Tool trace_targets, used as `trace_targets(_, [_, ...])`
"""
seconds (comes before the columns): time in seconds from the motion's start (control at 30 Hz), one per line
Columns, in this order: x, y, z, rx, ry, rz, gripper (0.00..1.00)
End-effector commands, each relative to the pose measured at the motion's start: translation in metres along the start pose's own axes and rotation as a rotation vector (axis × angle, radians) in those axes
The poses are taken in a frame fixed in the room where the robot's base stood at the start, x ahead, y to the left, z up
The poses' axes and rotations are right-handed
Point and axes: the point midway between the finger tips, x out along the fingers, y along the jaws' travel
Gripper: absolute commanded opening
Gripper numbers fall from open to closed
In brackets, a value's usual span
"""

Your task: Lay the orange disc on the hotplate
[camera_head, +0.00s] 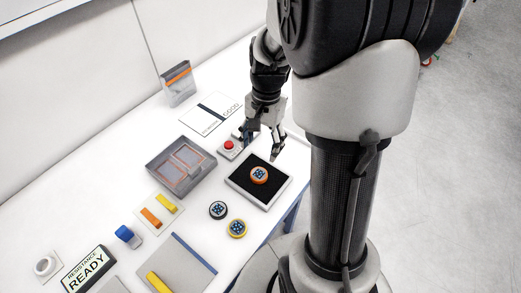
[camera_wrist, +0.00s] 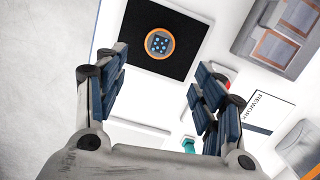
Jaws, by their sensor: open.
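The orange disc (camera_head: 259,174), with a dark face and blue dots, lies flat on a black square surface in a white frame, which looks like the hotplate (camera_head: 243,186). In the wrist view the disc (camera_wrist: 159,57) is whole and uncovered, on the black top (camera_wrist: 140,25) beyond my fingertips. My gripper (camera_head: 264,142) is open and empty, fingers pointing down, above the far side of the black plate. In the wrist view its two fingers (camera_wrist: 157,90) are spread wide with nothing between them. The gripper is apart from the disc.
A red button (camera_head: 229,145) sits close behind the plate. A grey tray (camera_head: 154,172) stands left of it. A black disc (camera_head: 218,210) and a yellow disc (camera_head: 237,229) lie in front. A REWORK/GOOD card (camera_head: 205,125) lies behind. A READY sign (camera_head: 88,269) stands front left.

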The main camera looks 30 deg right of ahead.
Motion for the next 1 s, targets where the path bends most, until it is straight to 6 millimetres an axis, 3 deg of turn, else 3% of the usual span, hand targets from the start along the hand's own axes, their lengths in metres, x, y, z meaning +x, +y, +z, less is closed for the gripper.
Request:
trace_targets(0.13, [-0.016,-0.001,0.008,-0.039,0.017,-0.009,0.63])
trace_targets(0.23, [-0.038,-0.001,0.028,-0.142,0.059,-0.03,0.63])
trace_targets(0.4, [-0.084,0.01,0.083,-0.429,0.173,-0.079,0.63])
trace_targets(0.53, [-0.107,0.028,0.125,-0.659,0.269,-0.111,0.63])
trace_targets(0.73, [-0.121,0.057,0.171,-0.948,0.402,-0.145,0.63])
trace_targets(1.0, [-0.121,0.074,0.189,-1.099,0.474,-0.157,0.63])
